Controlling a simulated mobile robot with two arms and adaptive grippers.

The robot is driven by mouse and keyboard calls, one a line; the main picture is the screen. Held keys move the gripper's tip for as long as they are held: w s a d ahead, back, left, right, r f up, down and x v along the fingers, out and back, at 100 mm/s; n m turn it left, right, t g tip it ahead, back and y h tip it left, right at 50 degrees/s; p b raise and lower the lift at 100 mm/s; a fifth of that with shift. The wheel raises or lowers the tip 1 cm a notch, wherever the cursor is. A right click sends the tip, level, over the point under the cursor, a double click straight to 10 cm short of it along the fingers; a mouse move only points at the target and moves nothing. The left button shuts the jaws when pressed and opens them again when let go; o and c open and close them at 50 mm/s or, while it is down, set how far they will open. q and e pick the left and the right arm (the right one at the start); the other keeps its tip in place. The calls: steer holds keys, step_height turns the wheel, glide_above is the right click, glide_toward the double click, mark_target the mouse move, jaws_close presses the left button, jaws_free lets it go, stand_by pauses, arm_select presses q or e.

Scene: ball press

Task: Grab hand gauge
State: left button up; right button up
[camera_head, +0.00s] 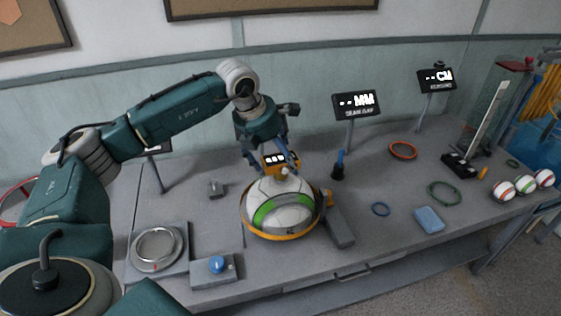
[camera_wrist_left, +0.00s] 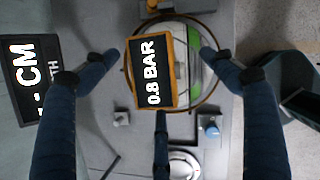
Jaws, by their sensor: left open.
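The hand gauge is a small orange-framed black display (camera_head: 275,161) at the top of a white and green ball (camera_head: 292,215). In the left wrist view the gauge (camera_wrist_left: 150,72) reads 0.8 BAR and covers part of the ball (camera_wrist_left: 192,68). My left gripper (camera_head: 270,160) is open, pointing down just above the ball, with its blue fingers around the gauge. In the left wrist view the left gripper (camera_wrist_left: 160,65) has one finger on each side of the gauge, with visible gaps. A third finger is below it. My right gripper is not in view.
An orange ring (camera_head: 252,228) surrounds the ball. A grey block (camera_head: 340,226) lies right of it. A round dial plate (camera_head: 158,249) and a blue-button box (camera_head: 217,265) sit front left. Display stands (camera_head: 356,106) line the back. Rings, a blue block (camera_head: 430,219) and several balls lie right.

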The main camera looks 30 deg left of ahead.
mark_target(278, 160)
arm_select(q)
steer(key=shift+f, duration=0.3)
steer(key=x, duration=0.1)
steer(key=p+x, duration=0.2)
steer(key=shift+w+a+f, duration=0.2)
steer(key=shift+a+f, duration=0.05)
steer(key=shift+w+f, duration=0.25)
steer(key=shift+f, duration=0.25)
